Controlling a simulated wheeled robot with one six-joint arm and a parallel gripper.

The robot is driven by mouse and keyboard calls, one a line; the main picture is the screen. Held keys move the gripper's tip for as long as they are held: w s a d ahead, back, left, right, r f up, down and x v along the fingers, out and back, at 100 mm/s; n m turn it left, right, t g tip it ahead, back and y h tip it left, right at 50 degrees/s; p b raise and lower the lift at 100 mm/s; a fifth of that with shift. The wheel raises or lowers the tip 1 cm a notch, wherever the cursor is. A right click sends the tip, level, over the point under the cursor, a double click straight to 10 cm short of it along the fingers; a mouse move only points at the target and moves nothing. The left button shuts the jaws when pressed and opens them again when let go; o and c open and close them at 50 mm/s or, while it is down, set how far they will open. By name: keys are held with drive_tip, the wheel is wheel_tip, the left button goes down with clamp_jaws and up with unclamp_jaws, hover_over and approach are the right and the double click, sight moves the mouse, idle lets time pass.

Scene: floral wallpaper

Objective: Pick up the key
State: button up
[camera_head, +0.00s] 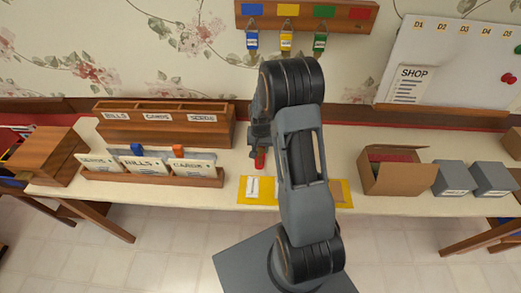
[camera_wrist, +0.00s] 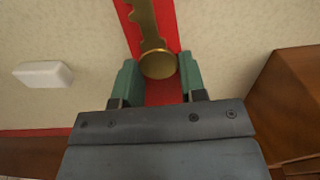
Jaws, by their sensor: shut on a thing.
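A brass key (camera_wrist: 158,65) shows in the wrist view, its round end between my two green fingertips and its toothed shaft pointing away. A red tag (camera_wrist: 165,92) lies behind and below the key, between the fingers. My gripper (camera_wrist: 160,80) is shut on the key. In the head view my gripper (camera_head: 261,142) is above the table, partly hidden by my arm, with the red tag (camera_head: 260,160) just below it. The key itself is not clear there.
A yellow mat (camera_head: 258,188) lies below my gripper. A wooden sorter (camera_head: 165,112) and card tray (camera_head: 155,178) stand left. An open cardboard box (camera_head: 395,180) and grey boxes (camera_head: 492,178) stand right. Blue, yellow and green tags hang from a wall rack (camera_head: 305,18), its red place empty.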

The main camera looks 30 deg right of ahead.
drive_tip(key=s+a+r+b, duration=0.1)
drive_tip(key=s+a+r, duration=0.2)
drive_tip(key=s+r, duration=0.9)
drive_tip(key=shift+s+b, duration=0.35)
drive_tip(key=shift+s, duration=0.55)
